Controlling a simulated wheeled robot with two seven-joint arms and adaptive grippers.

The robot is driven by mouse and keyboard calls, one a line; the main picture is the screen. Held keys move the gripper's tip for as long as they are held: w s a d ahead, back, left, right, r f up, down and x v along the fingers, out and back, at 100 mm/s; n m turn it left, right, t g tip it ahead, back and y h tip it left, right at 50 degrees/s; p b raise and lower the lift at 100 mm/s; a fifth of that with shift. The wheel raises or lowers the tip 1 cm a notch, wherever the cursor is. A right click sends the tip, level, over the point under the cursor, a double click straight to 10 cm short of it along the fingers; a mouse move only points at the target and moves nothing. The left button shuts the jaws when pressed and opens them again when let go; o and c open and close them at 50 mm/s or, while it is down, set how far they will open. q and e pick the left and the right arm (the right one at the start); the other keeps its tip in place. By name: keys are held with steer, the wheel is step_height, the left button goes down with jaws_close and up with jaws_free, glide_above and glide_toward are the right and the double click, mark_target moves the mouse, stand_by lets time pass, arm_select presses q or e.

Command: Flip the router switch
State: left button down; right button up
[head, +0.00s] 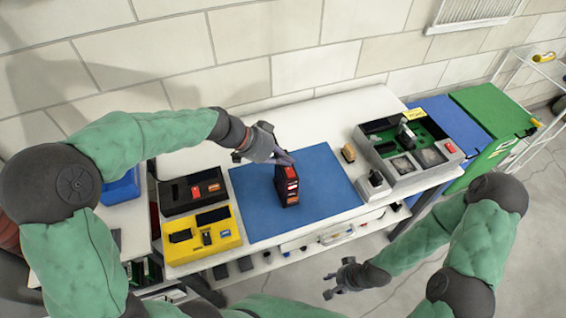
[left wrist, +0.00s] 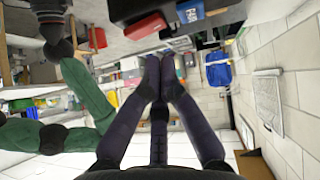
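The router (head: 288,190) looks like a small black upright box with red parts on its top and side, standing on the blue mat (head: 325,180). The red piece on its top (head: 290,172) may be the switch; it is too small to be sure. My left gripper (head: 286,158) is just above and behind the box top, its fingers together and empty. In the left wrist view its fingertips (left wrist: 160,62) meet close to a dark box with a red part (left wrist: 146,26); contact cannot be told. My right gripper (head: 330,284) hangs open and empty before the table.
A black case (head: 178,198) and a yellow case (head: 193,253) lie left of the mat. A grey case with green inside (head: 440,175) and small items stand right. Blue and green bins (head: 497,112) are far right. The mat around the box is clear.

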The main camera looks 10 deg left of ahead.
arm_select(q)
steer(key=p+v, duration=0.2)
steer(key=v, duration=0.9)
steer(key=shift+w+d+r, duration=0.2)
steer(key=shift+r, duration=0.25)
arm_select(e)
steer(key=r, duration=0.3)
steer(key=shift+s+a, duration=0.15)
steer(key=shift+a, duration=0.05)
arm_select(q)
steer(key=shift+f, duration=0.1)
arm_select(e)
steer(key=shift+s, duration=0.1)
